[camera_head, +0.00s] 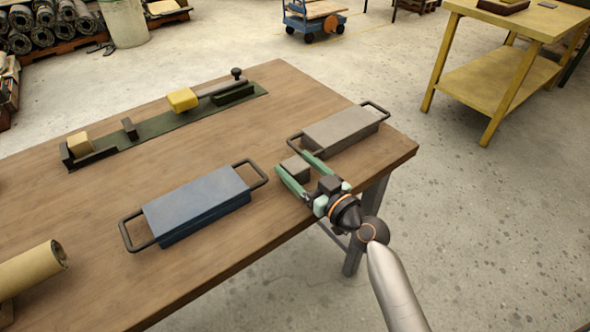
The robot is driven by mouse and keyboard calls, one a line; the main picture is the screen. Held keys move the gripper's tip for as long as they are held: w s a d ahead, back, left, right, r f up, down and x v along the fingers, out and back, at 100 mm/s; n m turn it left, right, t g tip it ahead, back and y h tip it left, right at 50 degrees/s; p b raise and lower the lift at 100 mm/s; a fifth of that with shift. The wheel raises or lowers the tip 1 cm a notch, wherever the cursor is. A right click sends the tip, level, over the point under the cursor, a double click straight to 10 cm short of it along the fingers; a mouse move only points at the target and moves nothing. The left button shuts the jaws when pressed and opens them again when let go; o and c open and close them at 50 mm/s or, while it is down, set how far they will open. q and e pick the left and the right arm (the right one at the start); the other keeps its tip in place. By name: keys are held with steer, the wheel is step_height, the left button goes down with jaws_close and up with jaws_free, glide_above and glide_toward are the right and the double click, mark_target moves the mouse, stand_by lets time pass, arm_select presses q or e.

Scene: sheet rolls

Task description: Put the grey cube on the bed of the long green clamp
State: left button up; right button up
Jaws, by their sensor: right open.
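The grey cube (295,166) sits on the wooden table near its right part, between the blue block and the grey block. My right gripper (292,161) is open, with its green fingers on either side of the cube; whether they touch it I cannot tell. The long green clamp (160,124) lies along the far side of the table. A tan block (79,142) is at its left end, and a yellow block (182,99) with a grey lever (222,86) is towards its right end. My left gripper is not in view.
A blue block with handles (196,203) lies left of my right gripper, and a grey block with handles (341,129) lies beyond it. A brown roll (32,270) is at the near left. Bare tabletop (150,175) lies between the blue block and clamp.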

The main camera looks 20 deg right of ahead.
steer(key=shift+w+a, duration=0.2)
steer(key=shift+w, duration=0.25)
steer(key=c, duration=0.6)
jaws_close()
